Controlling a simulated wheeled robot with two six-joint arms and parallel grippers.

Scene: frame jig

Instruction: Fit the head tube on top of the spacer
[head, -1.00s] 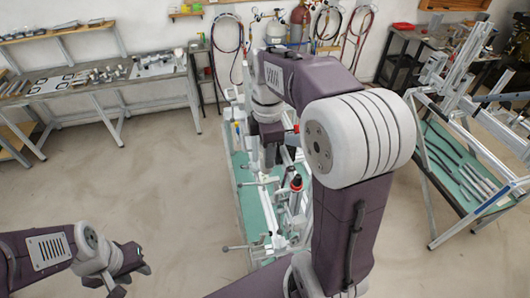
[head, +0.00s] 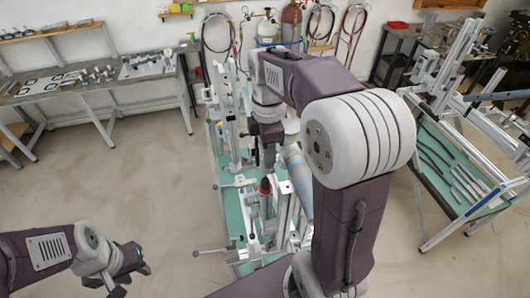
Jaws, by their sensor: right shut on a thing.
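My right gripper (head: 266,163) points down over the jig, partly covered by my own arm. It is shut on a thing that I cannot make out. Just below and near it stands a post with a red and black top (head: 265,187). A blue-grey tube with tan bands (head: 298,178) slants beside the gripper, partly behind my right arm. I cannot tell whether it touches the gripper. I cannot pick out the head tube or the spacer for certain. My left gripper (head: 135,262) is empty over the floor at lower left, its jaws unclear.
The jig bench (head: 231,210) has a green top with metal posts and handles sticking out on its left. A workbench with parts (head: 90,80) stands at the back left. A tube rack (head: 455,170) stands at the right. The floor between is clear.

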